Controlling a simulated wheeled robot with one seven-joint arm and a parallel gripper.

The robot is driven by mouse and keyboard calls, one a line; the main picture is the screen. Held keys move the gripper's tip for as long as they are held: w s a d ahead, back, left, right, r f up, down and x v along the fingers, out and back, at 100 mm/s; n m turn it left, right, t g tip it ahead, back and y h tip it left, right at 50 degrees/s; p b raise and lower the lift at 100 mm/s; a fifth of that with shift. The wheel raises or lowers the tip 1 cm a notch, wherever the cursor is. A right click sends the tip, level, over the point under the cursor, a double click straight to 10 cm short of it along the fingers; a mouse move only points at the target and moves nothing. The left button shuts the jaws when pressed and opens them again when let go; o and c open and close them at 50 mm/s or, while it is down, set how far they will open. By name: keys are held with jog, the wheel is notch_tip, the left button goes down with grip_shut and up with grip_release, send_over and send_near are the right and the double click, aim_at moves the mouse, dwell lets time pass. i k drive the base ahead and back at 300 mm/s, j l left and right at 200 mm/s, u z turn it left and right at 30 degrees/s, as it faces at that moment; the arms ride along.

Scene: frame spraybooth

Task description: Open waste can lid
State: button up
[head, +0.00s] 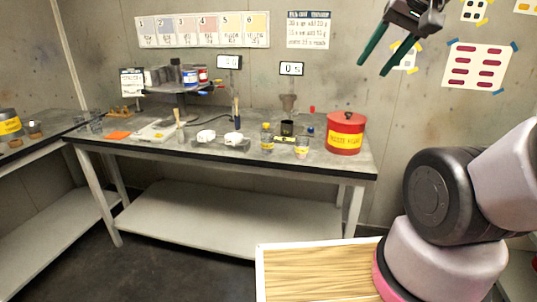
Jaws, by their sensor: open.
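The waste can is a red round can (345,136) with a yellow label, standing at the right end of the grey workbench in the head view. Its red lid (347,118) is on top and looks closed, with a small dark knob or handle at its middle. My gripper (386,62) is high at the upper right, above and to the right of the can, well apart from it. Its two green-tipped fingers are spread and point down-left, with nothing between them. The far side of the can is hidden.
A shelf of tins (178,82) is at the back left. A wooden board (318,272) lies in front. Air above the can is free.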

aim_at(348, 119)
jog(key=k+l+u, duration=0.15)
jog(key=l, duration=0.25)
jog(key=k+l+u, duration=0.15)
jog(key=l, duration=0.25)
jog(key=k+l+u, duration=0.15)
jog(key=l, duration=0.2)
